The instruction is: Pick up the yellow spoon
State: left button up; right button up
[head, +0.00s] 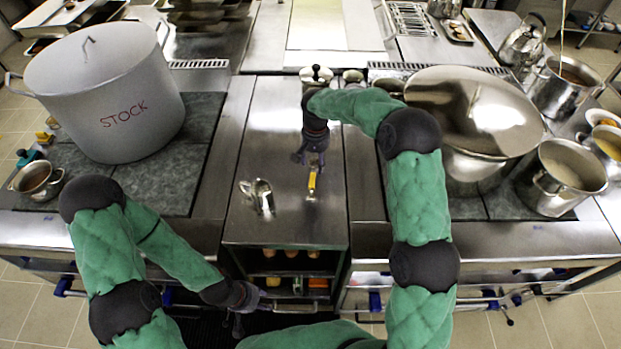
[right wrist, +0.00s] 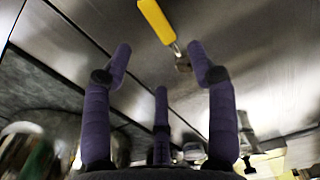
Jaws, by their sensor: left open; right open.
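The yellow spoon (head: 312,182) lies on the steel counter in the middle, its yellow handle pointing away and its metal end toward me in the head view. In the right wrist view its yellow handle (right wrist: 155,20) is at the top, with the metal part running down between the fingertips. My right gripper (head: 311,160) is open and points down just beyond the spoon; its spread fingers (right wrist: 162,65) show in the wrist view, apart from the handle. My left gripper (head: 258,297) is open, low in front of the counter and away from the spoon.
A small metal jug (head: 260,196) stands left of the spoon. A large stockpot (head: 112,95) is on the left hob and a lidded steel pot (head: 475,115) on the right one. An open shelf (head: 290,265) is below the counter. The steel around the spoon is mostly clear.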

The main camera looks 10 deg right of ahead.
aim_at(314, 177)
jog(key=f, duration=0.4)
jog(key=shift+d, duration=0.2)
jog(key=shift+s+a+f+b, duration=0.1)
jog(key=shift+f+b, duration=0.1)
jog(key=shift+f, duration=0.7)
jog(key=shift+w+a+f+b, duration=0.1)
jog(key=shift+f+b, duration=0.1)
jog(key=shift+f, duration=0.75)
jog(key=shift+s+a+f+b, duration=0.1)
jog(key=shift+f+b, duration=0.1)
jog(key=shift+f, duration=0.7)
grip_shut()
